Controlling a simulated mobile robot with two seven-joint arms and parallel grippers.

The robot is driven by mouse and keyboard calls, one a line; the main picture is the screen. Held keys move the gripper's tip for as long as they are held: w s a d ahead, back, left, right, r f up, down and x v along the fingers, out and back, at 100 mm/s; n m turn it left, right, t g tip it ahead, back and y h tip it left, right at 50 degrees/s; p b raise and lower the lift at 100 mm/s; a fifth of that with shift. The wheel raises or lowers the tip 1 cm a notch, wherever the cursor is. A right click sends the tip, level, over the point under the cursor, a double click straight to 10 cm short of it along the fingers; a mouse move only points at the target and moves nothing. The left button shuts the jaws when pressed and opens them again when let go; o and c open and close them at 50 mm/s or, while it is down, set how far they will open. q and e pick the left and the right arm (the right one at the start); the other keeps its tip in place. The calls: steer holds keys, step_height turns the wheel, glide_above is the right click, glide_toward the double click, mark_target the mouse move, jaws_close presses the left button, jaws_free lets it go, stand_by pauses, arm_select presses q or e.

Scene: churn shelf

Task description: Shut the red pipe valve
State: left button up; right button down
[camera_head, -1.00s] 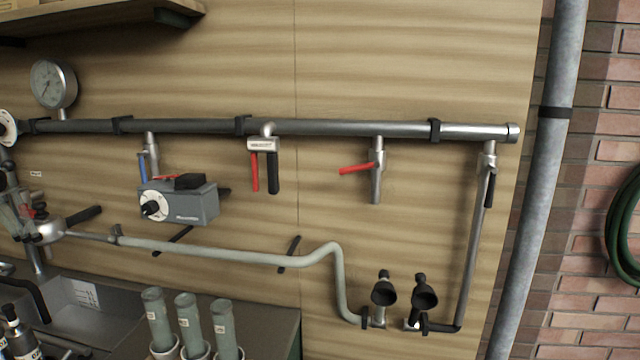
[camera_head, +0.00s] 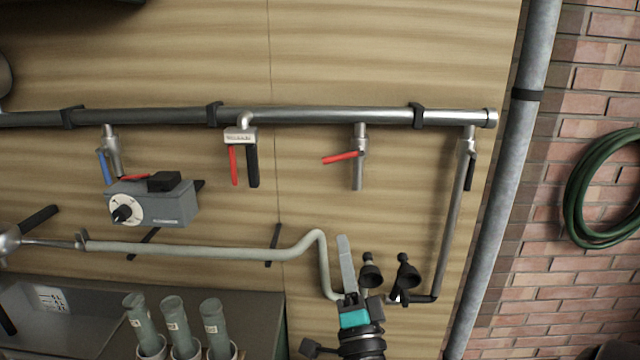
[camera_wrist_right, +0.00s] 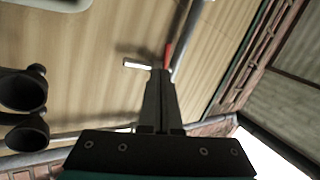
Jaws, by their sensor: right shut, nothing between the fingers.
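The red valve lever (camera_head: 342,158) sits on a short vertical metal pipe stub (camera_head: 358,178) below the long horizontal pipe. The lever points left and slightly down, crosswise to the stub. My right gripper (camera_head: 343,240) rises from the bottom of the head view, fingers pointing up, below the lever and apart from it in the picture. Its fingers are shut and empty. In the right wrist view, the shut fingertips (camera_wrist_right: 159,72) lie in front of a bit of red (camera_wrist_right: 168,54) and a bright metal stub end (camera_wrist_right: 138,64). My left gripper is not in view.
The long pipe (camera_head: 300,115) also carries a valve with red and black handles (camera_head: 243,165) and a black-handled valve (camera_head: 470,170). Two black funnel-shaped fittings (camera_head: 371,275) stand close right of my gripper. A grey box with a dial (camera_head: 165,205) is at left.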

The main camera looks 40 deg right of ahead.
mark_target(342, 156)
steer(key=s+r+p+x, duration=0.1)
steer(key=p+x, duration=0.1)
steer(key=x, duration=1.2)
steer(key=shift+d+r+m+h+p, duration=0.15)
steer(key=shift+r+m+h+p, duration=0.15)
steer(key=shift+r+p, duration=0.15)
steer(key=m+h, duration=0.1)
steer(key=m, duration=0.1)
steer(key=r+m+g+h, duration=0.1)
steer(key=m, duration=0.1)
steer(key=m+g+h, duration=0.1)
steer(key=m+h, duration=0.1)
steer(key=shift+w+a+r, duration=0.3)
